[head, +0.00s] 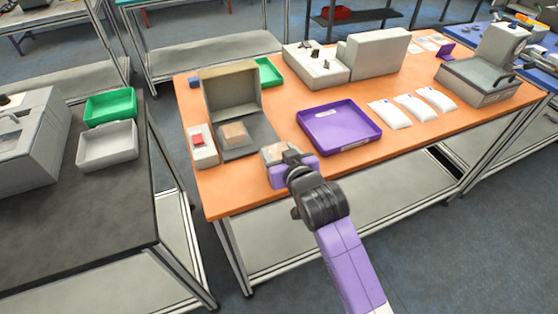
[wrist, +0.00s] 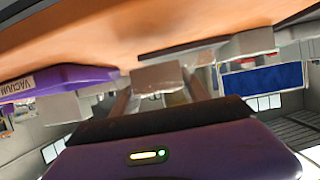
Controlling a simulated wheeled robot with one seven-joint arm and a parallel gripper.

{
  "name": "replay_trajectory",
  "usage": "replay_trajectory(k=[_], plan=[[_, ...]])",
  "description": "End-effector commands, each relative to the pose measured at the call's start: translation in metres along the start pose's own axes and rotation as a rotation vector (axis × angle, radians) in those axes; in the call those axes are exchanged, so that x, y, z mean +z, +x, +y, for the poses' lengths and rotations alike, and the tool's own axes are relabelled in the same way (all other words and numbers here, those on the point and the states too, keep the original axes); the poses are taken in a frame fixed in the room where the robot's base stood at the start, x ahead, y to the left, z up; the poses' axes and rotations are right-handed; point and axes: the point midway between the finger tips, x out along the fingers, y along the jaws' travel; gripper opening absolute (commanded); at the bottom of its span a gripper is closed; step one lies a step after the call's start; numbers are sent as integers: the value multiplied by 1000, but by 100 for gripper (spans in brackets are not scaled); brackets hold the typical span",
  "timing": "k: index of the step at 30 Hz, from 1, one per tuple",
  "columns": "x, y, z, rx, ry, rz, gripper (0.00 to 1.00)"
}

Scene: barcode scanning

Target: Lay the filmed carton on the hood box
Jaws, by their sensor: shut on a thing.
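The hood box (head: 231,88) is a tan and grey box with an open front, at the left of the orange table. A dark grey plate (head: 262,136) lies in front of it, with a flat tan square (head: 235,134) on it. My gripper (head: 283,156) is at the table's front edge, right of that plate. It is shut on the filmed carton (head: 270,152), a small tan box with clear shiny film. In the wrist view the carton (wrist: 160,76) sits between the two fingers (wrist: 158,95). Its underside contact with the table cannot be told.
A purple tray (head: 340,140) lies right of my gripper, with white pouches (head: 413,107) beyond. A small device with a red top (head: 198,141) stands left of the plate. A green tray (head: 268,72) and a grey machine (head: 372,54) stand behind.

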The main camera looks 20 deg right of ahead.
Motion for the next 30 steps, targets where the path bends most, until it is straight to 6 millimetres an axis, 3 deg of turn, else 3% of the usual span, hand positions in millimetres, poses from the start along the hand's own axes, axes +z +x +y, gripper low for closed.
replay_trajectory(k=[7, 20, 21, 24, 30], plan=[[29, 11, 0, 0, 0, -4, 8], [34, 14, 0, 0, 0, -1, 8], [35, 14, 0, 0, 0, -2, 54], [34, 14, 0, 0, 0, -2, 74], [34, 14, 0, 0, 0, -2, 74]])
